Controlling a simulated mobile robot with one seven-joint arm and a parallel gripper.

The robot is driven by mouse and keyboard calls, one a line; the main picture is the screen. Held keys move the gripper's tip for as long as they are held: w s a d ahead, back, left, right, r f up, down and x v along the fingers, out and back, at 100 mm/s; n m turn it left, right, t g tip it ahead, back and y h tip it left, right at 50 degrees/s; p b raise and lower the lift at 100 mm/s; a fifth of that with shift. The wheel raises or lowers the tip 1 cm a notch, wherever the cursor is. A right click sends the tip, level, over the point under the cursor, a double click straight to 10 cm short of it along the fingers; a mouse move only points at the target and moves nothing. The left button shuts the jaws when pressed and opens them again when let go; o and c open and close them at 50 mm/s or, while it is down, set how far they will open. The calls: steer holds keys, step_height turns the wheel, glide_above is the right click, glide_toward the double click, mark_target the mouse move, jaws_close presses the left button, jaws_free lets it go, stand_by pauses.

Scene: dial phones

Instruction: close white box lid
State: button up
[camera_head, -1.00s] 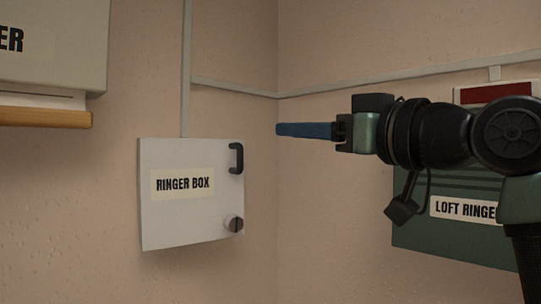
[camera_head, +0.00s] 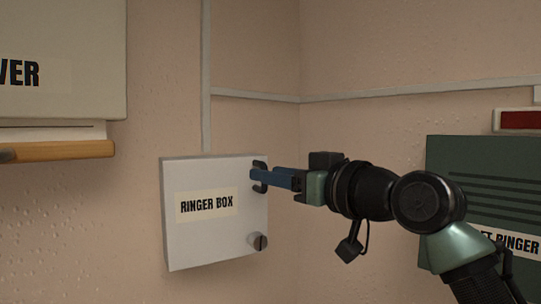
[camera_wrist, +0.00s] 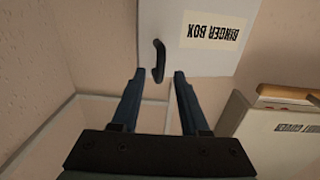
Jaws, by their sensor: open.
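The white box (camera_head: 205,235), labelled "RINGER BOX", is mounted on the wall, and its lid looks shut in the head view. A dark handle (camera_head: 259,176) sits at the lid's upper right, and a round knob (camera_head: 257,241) at its lower right. My gripper (camera_head: 254,176) is at the handle, its blue fingers overlapping it in this view. In the wrist view the box (camera_wrist: 190,50) appears upside down. There the handle (camera_wrist: 159,62) lies just beyond and between the tips of my open gripper (camera_wrist: 160,75). I cannot tell if a finger touches it.
A larger pale box (camera_head: 60,60) with a wooden ledge (camera_head: 70,151) hangs at the upper left. A dark green loft ringer box (camera_head: 470,165) is on the right wall, partly behind my arm. Pale conduit (camera_head: 255,96) runs along the walls above the white box.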

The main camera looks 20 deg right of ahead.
steer(key=shift+w+a, duration=0.15)
steer(key=shift+w, duration=0.4)
jaws_close()
stand_by(1.1)
